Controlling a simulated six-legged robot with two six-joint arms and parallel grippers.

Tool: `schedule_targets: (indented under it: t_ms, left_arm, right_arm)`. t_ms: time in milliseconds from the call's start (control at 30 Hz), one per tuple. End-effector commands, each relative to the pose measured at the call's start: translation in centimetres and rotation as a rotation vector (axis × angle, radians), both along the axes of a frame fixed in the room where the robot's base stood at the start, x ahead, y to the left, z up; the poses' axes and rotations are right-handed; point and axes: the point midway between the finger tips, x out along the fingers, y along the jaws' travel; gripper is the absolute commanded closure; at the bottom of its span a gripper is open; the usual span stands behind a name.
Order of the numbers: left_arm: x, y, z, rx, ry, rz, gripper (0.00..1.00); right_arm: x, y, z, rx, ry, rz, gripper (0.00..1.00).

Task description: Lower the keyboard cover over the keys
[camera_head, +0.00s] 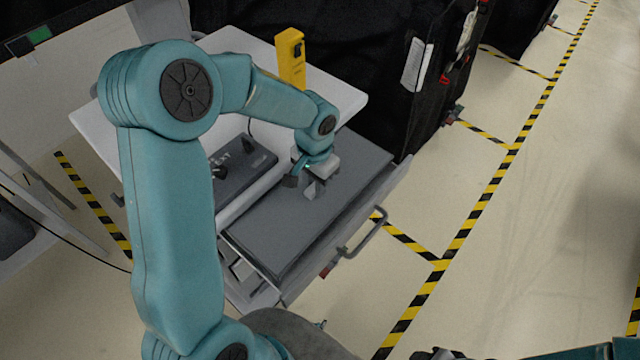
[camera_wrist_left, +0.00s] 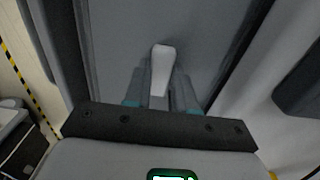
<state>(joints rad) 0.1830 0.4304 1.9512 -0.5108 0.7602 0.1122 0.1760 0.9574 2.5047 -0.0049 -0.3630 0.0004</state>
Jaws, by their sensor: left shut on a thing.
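The keyboard cover (camera_head: 300,215) is a flat dark grey panel on the front of the white cart. It looks close to flat, but I cannot tell whether it rests fully down. No keys show. My left gripper (camera_head: 312,188) is above the panel, with its fingers shut on a pale handle (camera_wrist_left: 162,65) that stands up from the cover. The cover also fills the middle of the left wrist view (camera_wrist_left: 120,45). Teal and dark parts of my right arm show at the bottom right edge; its gripper (camera_head: 440,353) is mostly cut off.
The white cart top (camera_head: 345,98) carries a yellow device (camera_head: 290,58). A dark grey box (camera_head: 243,165) lies behind the cover. A metal handle (camera_head: 365,232) sticks out on the cart's right side. A black covered cart (camera_head: 360,60) stands close behind. The floor at right is clear.

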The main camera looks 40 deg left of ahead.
Motion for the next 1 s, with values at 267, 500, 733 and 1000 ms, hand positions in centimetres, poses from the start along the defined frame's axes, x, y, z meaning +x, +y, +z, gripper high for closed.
schedule_targets:
  t_ms: [267, 500, 733, 1000]
  left_arm:
    - [0.1, 1.2, -0.7, 0.000, 0.001, 0.000, 1.00]
    - [0.1, 1.1, -1.6, 0.000, 0.000, 0.000, 1.00]
    - [0.1, 1.1, -1.9, 0.000, 0.000, 0.000, 1.00]
    - [0.1, 1.1, -1.8, 0.000, 0.000, 0.000, 0.65]
  right_arm:
    - [0.0, 0.0, -0.6, 0.000, 0.000, 0.000, 0.57]
    - [0.0, 0.0, -1.4, 0.000, 0.000, 0.000, 0.57]
    - [0.0, 0.0, -1.6, 0.000, 0.000, 0.000, 0.57]
    - [0.0, 0.0, -1.6, 0.000, 0.000, 0.000, 0.57]
